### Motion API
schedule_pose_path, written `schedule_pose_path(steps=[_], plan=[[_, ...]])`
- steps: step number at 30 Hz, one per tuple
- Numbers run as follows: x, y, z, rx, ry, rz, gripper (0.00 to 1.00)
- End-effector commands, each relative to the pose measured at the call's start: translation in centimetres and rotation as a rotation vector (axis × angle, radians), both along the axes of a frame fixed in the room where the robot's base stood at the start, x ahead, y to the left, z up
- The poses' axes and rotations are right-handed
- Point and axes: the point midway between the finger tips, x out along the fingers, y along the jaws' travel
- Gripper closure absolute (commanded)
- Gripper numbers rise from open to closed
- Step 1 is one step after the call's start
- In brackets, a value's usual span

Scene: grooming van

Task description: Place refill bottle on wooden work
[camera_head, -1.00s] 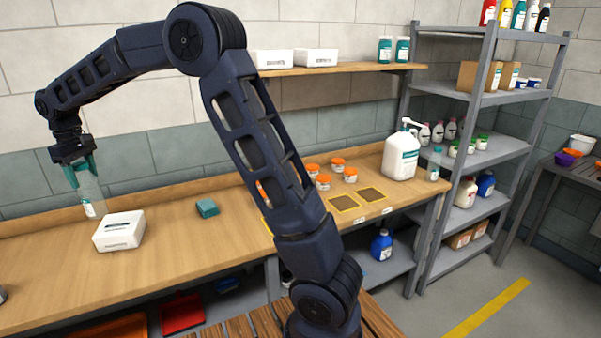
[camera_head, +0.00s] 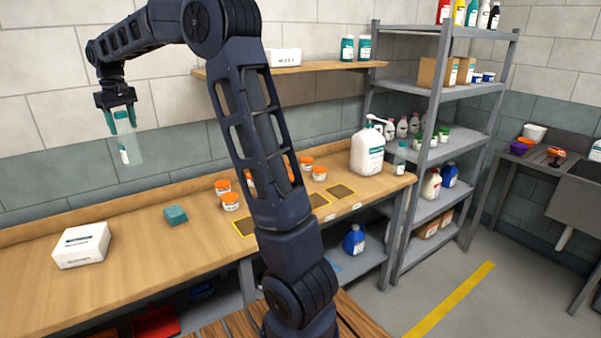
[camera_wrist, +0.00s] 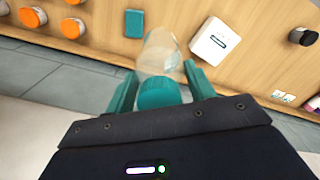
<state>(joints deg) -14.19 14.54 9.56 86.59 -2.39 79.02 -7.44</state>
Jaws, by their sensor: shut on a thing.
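The refill bottle (camera_head: 125,149) is clear, with a small white-and-teal label, and hangs upright below my gripper (camera_head: 122,121) at the left. My gripper is shut on its top end, and the bottle is clear of the bench. In the wrist view, the bottle's teal cap (camera_wrist: 160,92) sits between the teal fingers (camera_wrist: 159,90), with the clear body (camera_wrist: 161,55) beyond. The wooden work surface (camera_head: 140,255) is a long bench top along the wall; the bottle shows against the wall above it.
A white box (camera_head: 81,247) and a teal block (camera_head: 176,215) lie on the bench. Orange-lidded jars (camera_head: 231,202), dark yellow-edged squares (camera_head: 341,192) and a white pump jug (camera_head: 367,152) stand or lie further right. The bench front between box and squares is bare. A wall shelf (camera_head: 300,67) is above.

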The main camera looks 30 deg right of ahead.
Motion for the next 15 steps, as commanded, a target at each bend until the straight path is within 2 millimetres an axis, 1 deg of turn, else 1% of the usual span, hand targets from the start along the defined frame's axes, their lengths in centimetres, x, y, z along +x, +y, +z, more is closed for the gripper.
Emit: schedule_pose_path(steps=[1,3,8,9,15], plan=[[0.0,-2.1,0.8,0.000,-0.002,-0.014,0.79],[-0.1,-4.6,1.8,0.000,-0.001,-0.025,0.79],[-0.7,-10.1,4.0,0.000,-0.001,-0.051,0.79],[-0.9,-11.5,4.5,0.000,-0.002,-0.058,0.79],[-2.4,-18.0,7.0,0.000,-0.002,-0.090,0.79]])
